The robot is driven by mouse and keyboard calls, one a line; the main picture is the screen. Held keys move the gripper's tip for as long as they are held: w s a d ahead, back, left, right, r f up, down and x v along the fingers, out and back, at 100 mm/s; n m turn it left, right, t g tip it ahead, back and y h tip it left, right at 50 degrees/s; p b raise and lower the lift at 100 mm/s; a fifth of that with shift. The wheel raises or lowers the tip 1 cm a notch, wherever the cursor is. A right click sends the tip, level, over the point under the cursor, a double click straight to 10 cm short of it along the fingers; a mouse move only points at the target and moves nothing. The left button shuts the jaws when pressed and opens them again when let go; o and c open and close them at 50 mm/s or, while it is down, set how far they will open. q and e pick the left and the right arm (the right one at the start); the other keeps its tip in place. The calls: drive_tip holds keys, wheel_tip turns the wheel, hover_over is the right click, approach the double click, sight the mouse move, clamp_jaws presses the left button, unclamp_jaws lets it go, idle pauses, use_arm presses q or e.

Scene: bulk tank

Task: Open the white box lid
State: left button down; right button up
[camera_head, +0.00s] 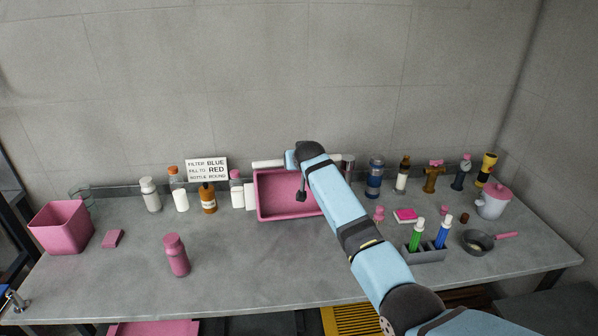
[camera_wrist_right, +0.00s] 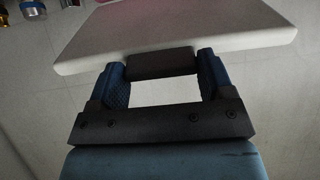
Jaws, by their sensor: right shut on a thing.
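A pink open-topped box (camera_head: 262,214) stands at the back middle of the bench, its inside showing. A white lid edge (camera_head: 268,163) shows above its far side, partly hidden by my right arm. In the right wrist view the white lid (camera_wrist_right: 100,52) spans the top, with a dark handle (camera_wrist_right: 162,63) at its near edge. My right gripper (camera_wrist_right: 162,75) is shut on that handle, one finger at each end. In the head view my right wrist covers the grip. My left gripper is not in view.
Bottles (camera_head: 208,198) stand left of the box, with a pink bottle (camera_head: 176,256) in front. On the right are a grey holder (camera_head: 424,254) with two markers, a small pan (camera_head: 477,242) and a lidded pot (camera_head: 492,204). The front middle of the bench is clear.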

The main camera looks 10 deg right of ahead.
drive_tip(key=shift+w+d+f+g, duration=0.1)
drive_tip(key=shift+w+f+g, duration=0.3)
drive_tip(key=shift+w+g, duration=0.3)
drive_tip(key=shift+w, duration=0.1)
drive_tip(key=o, duration=1.3)
drive_tip(key=shift+d, duration=0.1)
drive_tip(key=shift+r, duration=0.1)
drive_tip(key=shift+s+r, duration=0.3)
drive_tip(key=shift+s, duration=0.1)
drive_tip(key=shift+b+v, duration=0.75)
drive_tip(key=shift+v, duration=5.5)
